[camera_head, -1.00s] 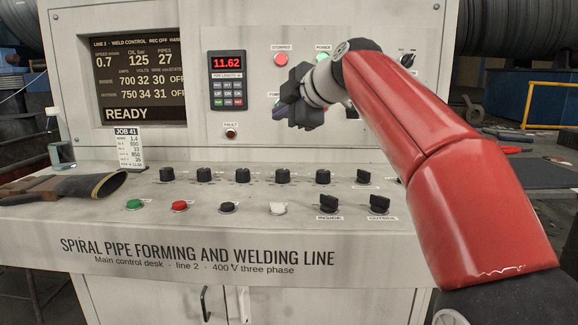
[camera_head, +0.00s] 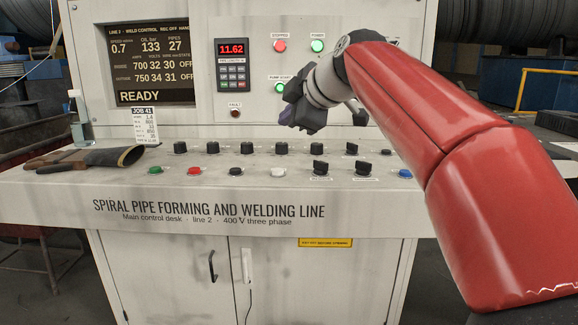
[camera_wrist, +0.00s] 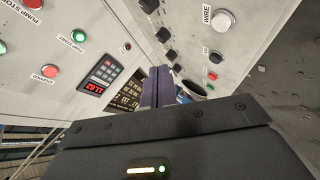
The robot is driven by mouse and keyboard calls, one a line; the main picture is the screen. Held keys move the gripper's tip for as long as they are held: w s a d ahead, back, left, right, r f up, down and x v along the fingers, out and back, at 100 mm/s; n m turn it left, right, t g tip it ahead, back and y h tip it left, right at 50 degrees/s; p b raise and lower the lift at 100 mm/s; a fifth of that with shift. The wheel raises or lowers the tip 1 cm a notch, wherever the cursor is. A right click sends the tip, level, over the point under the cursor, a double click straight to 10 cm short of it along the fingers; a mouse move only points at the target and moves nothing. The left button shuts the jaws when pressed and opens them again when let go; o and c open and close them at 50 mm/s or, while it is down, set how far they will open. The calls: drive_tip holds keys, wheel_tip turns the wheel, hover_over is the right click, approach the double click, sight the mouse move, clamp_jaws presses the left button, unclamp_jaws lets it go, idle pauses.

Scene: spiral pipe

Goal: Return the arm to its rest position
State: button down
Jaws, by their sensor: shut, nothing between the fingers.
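My red arm (camera_head: 420,120) reaches in from the right in the head view, over the right part of the control desk. My gripper (camera_head: 288,112) is in the air in front of the upright panel, near the pump start button, and apart from the desk top. In the wrist view the fingers of my gripper (camera_wrist: 157,88) are together with nothing between them. The control desk (camera_head: 210,222) carries rows of black knobs and coloured buttons on its sloping top.
The weld control screen (camera_head: 152,63) reads READY, and the keypad display (camera_head: 231,48) reads 11.62. A glove (camera_head: 115,157) and a job card (camera_head: 145,126) are at the desk's left. Cabinet doors (camera_head: 175,275) are below. A yellow rail (camera_head: 545,72) stands at the back right.

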drive_tip(key=s+d+f+m+g+h, duration=0.1)
drive_tip(key=s+d+f+m, duration=0.4)
drive_tip(key=s+f, duration=0.5)
drive_tip(key=s+d+f+m+g+h, duration=0.1)
drive_tip(key=s+d+f+m+h, duration=0.2)
drive_tip(key=s+f, duration=0.7)
drive_tip(key=s+d+f+m+g+h, duration=0.2)
drive_tip(key=s+d+f+m, duration=0.5)
drive_tip(key=s+f+m, duration=0.3)
drive_tip(key=shift+d+f+m+h, duration=0.25)
drive_tip(key=shift+f+m, duration=0.25)
drive_tip(key=shift+f, duration=0.45)
